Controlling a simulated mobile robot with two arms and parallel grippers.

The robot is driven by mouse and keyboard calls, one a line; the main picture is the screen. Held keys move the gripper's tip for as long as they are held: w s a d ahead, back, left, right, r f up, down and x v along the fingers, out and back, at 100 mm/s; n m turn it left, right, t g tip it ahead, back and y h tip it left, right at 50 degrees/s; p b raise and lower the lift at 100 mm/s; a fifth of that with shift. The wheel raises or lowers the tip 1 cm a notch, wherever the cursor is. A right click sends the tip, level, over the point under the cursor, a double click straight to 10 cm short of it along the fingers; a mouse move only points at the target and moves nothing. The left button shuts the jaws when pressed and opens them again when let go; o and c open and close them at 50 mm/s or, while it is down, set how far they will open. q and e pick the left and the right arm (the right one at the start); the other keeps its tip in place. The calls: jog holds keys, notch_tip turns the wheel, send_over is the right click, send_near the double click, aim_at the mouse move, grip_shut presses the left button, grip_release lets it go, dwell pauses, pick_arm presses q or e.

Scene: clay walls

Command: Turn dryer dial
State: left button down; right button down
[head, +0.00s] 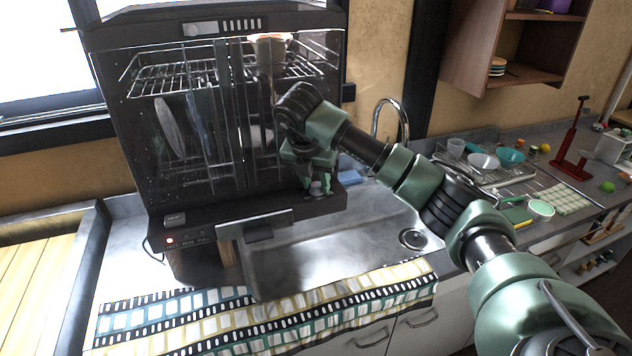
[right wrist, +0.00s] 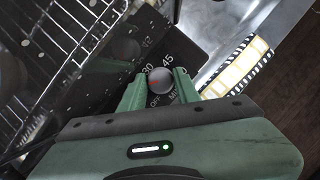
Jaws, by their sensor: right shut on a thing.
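The dish dryer (head: 200,120) is a dark cabinet with clear doors, standing over the sink area in the head view. Its dial (head: 317,188) is a small round knob at the lower right of the front panel. In the right wrist view the dial (right wrist: 160,80) sits between the fingertips, with the numbers 30 and 45 and other lettering around it. My right gripper (head: 312,182) reaches down to the panel and is shut on the dial; it also shows in the right wrist view (right wrist: 160,88). My left gripper is not in view.
The dryer holds a wire rack (head: 180,78) and dishes. A steel sink (head: 340,245) lies below and to the right, with a faucet (head: 390,115) behind. A patterned towel (head: 270,310) hangs along the front edge. Bowls (head: 483,162) and other items crowd the right counter.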

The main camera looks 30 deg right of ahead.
jog(key=c, duration=1)
grip_release()
jog(key=shift+c, duration=0.2)
